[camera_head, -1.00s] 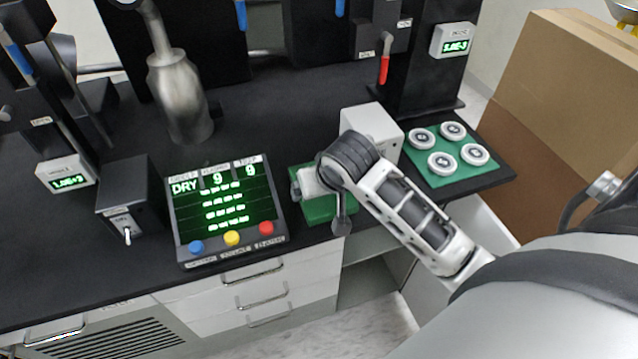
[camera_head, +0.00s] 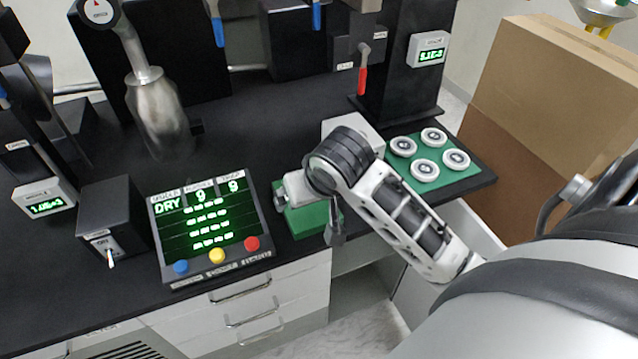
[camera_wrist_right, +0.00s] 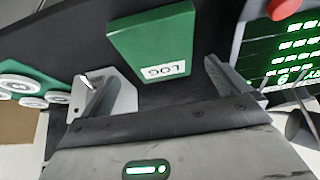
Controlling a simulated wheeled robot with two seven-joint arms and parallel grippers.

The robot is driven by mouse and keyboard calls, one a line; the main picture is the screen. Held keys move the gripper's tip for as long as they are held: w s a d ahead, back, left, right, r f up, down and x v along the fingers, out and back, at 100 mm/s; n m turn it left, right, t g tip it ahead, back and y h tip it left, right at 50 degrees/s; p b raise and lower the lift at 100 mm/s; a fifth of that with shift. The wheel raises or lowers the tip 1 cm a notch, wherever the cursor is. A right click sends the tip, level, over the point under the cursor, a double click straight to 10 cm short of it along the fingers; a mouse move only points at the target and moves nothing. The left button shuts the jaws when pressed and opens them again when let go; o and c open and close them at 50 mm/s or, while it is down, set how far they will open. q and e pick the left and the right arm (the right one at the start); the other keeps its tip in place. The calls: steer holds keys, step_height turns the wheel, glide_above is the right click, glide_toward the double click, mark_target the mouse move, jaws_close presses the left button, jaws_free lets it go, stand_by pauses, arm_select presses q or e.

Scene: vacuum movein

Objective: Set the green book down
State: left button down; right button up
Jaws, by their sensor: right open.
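The green book (camera_head: 308,220), a thick block with a white "LOG" label, lies on the black counter near its front edge, right of the display panel. My right arm partly covers it in the head view. In the right wrist view the book (camera_wrist_right: 150,40) shows just beyond and between the fingertips. My right gripper (camera_wrist_right: 159,72) is open, a finger on either side, with nothing held. The book looks apart from both fingers. My left gripper is not in view.
The display panel (camera_head: 208,230) with three coloured buttons stands left of the book. A white box (camera_head: 352,130) and a green mat (camera_head: 455,178) with several white discs are to the right. A switch box (camera_head: 112,220) stands further left. A cardboard box (camera_head: 540,120) is beyond the counter.

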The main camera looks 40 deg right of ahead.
steer(key=v, duration=0.7)
stand_by(0.3)
steer(key=s+a+f+n+g+y, duration=0.2)
steer(key=s+a+f+n, duration=0.2)
steer(key=s+f, duration=0.85)
steer(key=w+a+f+t+y, duration=0.1)
steer(key=w+a+f+t, duration=0.1)
steer(key=f, duration=0.3)
steer(key=w+a+f+n+t+y, duration=0.1)
steer(key=w+a+f+t, duration=0.2)
steer(key=f+t, duration=0.1)
steer(key=shift+w+f, duration=0.2)
steer(key=shift+f, duration=0.45)
